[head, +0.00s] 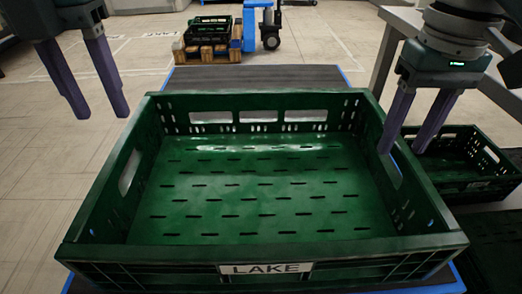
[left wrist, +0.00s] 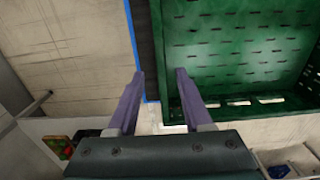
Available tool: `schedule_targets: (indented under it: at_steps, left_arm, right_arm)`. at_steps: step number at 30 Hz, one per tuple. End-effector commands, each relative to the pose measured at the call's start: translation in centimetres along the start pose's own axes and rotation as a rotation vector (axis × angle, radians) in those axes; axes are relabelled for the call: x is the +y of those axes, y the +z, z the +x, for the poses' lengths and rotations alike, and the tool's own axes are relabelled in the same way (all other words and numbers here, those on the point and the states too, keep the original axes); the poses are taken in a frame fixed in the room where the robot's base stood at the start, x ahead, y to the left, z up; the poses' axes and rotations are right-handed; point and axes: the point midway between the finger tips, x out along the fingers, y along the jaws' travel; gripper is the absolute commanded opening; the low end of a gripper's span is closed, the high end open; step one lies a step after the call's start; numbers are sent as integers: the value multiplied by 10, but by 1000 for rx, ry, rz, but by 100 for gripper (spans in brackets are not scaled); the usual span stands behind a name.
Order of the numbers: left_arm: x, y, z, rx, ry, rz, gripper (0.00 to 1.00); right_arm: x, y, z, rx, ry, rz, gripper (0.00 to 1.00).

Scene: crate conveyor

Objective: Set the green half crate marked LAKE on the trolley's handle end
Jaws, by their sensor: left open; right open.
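The green crate marked LAKE (head: 268,268) is large, empty and upright, with slotted walls and floor. It fills the middle of the head view, its white label on the near wall. It also shows at the upper right of the left wrist view (left wrist: 240,60). My left gripper (head: 101,115) is open and empty, up and to the left of the crate's far left corner; its fingers also show in the left wrist view (left wrist: 160,75). My right gripper (head: 403,150) is open and empty, its fingers by the right wall; contact is unclear. The trolley cannot be made out for certain.
The crate rests on a dark, blue-edged surface (head: 255,77). A smaller green crate (head: 455,163) sits at the right. A pallet (head: 212,52) with a dark crate and a blue lifter (head: 250,25) stand at the back. The floor at the left is clear.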

Motion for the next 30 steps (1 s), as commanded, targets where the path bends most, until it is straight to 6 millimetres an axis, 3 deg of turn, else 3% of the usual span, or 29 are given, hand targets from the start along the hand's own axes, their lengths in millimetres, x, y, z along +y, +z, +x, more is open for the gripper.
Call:
schedule_targets:
  at_steps: [3,9,26,28,30]
  left_arm:
    - [0,0,0,0,0,0,50]
    - [0,0,0,0,0,0,50]
    - [-2,0,0,-1,-7,3,50]
    - [-13,-2,-2,-4,-45,21,50]
    - [-39,-5,-5,-12,-137,56,50]
  right_arm:
    - [0,-2,-33,8,0,-1,50]
    - [-2,-3,-51,11,-4,0,50]
    - [0,0,-57,0,0,1,50]
    - [2,2,-59,1,3,6,50]
    - [6,5,-62,6,12,18,50]
